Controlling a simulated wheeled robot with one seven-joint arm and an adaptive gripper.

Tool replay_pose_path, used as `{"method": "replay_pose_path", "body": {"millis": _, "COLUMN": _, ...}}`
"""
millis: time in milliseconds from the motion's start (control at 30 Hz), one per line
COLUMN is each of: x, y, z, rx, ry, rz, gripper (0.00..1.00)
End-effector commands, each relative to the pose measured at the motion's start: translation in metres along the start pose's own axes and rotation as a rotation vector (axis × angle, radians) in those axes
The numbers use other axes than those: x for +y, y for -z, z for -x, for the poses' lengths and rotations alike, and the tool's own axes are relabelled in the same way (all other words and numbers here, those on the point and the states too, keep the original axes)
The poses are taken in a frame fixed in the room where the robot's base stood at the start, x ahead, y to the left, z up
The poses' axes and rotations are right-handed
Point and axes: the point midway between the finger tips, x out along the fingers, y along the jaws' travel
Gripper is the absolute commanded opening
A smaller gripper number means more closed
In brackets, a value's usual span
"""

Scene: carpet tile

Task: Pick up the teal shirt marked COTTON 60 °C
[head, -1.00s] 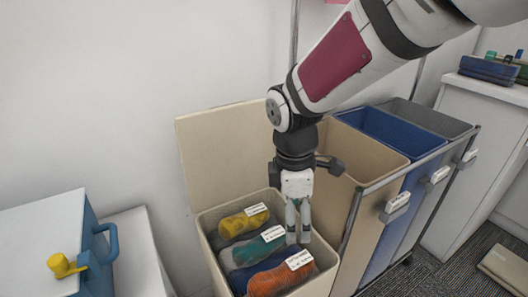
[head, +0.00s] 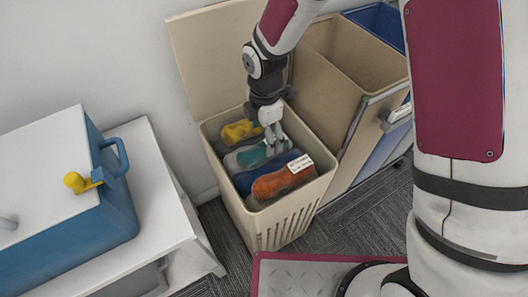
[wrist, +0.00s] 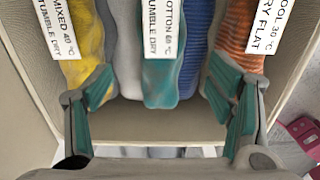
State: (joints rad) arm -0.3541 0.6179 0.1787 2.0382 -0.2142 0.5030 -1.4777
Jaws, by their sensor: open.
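The teal shirt (head: 251,157) lies rolled in the beige hamper (head: 285,226), between a grey roll and a blue roll. In the wrist view the teal shirt (wrist: 160,85) is in the middle, with a white label partly cut off that reads OTTON 60 °C, TUMBLE DRY. My gripper (head: 277,150) points down into the hamper at the teal shirt and hides its label in the head view. In the wrist view my gripper (wrist: 160,78) is open, its fingers apart on either side of the teal shirt, with nothing held. Contact cannot be told.
A yellow roll (head: 240,131) marked MIXED and an orange roll (head: 281,182) marked DRY FLAT share the hamper. Its raised lid (head: 215,60) stands behind. Sorting bins (head: 355,65) are on the right. A blue box (head: 90,235) on a white table is on the left.

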Motion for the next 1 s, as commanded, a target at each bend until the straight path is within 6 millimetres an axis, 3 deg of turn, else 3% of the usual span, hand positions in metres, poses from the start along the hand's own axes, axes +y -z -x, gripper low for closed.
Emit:
{"method": "replay_pose_path", "body": {"millis": 267, "x": 0.0, "y": 0.0, "z": -0.017, "rx": 0.0, "ry": 0.001, "rz": -0.001, "gripper": 0.75}}
{"method": "replay_pose_path", "body": {"millis": 600, "x": -0.001, "y": 0.003, "z": -0.061, "rx": 0.0, "ry": 0.002, "rz": -0.001, "gripper": 0.75}}
{"method": "replay_pose_path", "body": {"millis": 867, "x": -0.001, "y": 0.002, "z": -0.063, "rx": -0.001, "ry": 0.0, "rz": -0.001, "gripper": 0.75}}
{"method": "replay_pose_path", "body": {"millis": 1000, "x": -0.001, "y": 0.002, "z": -0.063, "rx": -0.001, "ry": 0.0, "rz": -0.001, "gripper": 0.43}}
